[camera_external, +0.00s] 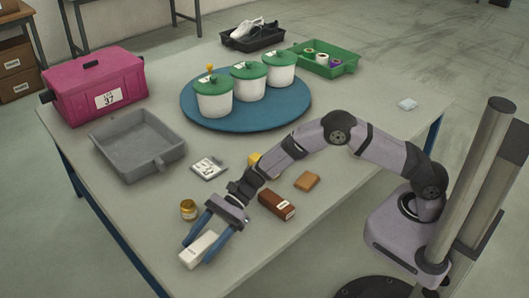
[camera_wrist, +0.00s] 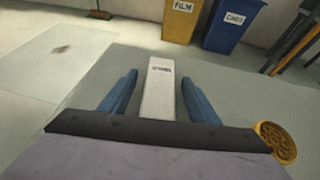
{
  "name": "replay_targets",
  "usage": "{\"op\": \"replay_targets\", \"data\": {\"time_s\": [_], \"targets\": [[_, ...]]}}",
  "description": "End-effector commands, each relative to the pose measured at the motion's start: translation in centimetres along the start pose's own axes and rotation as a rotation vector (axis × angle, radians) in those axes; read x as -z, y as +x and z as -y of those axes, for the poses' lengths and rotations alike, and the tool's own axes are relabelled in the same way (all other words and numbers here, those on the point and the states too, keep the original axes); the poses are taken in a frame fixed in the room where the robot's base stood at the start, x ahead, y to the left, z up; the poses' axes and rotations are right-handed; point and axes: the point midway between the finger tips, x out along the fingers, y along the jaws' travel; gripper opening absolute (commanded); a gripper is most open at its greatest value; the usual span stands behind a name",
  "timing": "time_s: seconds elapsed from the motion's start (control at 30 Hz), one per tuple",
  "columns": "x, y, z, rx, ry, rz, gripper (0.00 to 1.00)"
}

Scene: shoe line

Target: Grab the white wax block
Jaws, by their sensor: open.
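The white wax block (camera_external: 198,249) is a white bar with a dark printed label, lying on the table near its front left edge. In the wrist view the white block (camera_wrist: 160,90) lies lengthwise between the two blue fingers, with a gap on each side. My gripper (camera_external: 197,247) is open around the block, one blue finger to either side. In the wrist view my gripper (camera_wrist: 158,95) shows both fingers spread and not touching the block.
A brown box (camera_external: 277,205), a tan block (camera_external: 307,181) and a white labelled item (camera_external: 208,167) lie nearby. A grey tray (camera_external: 112,157) stands further back.

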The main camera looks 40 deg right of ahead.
Motion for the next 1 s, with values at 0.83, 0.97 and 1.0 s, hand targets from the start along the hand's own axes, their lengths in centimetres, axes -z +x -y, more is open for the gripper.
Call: {"op": "replay_targets", "data": {"time_s": [0.83,0.97,1.0], "targets": [[-0.3,0.5,0.0,0.000,-0.001,0.002,0.08],[-1.2,0.1,0.0,0.000,-0.002,0.002,0.08],[-1.7,-0.1,0.0,0.001,-0.002,0.003,0.08]]}}
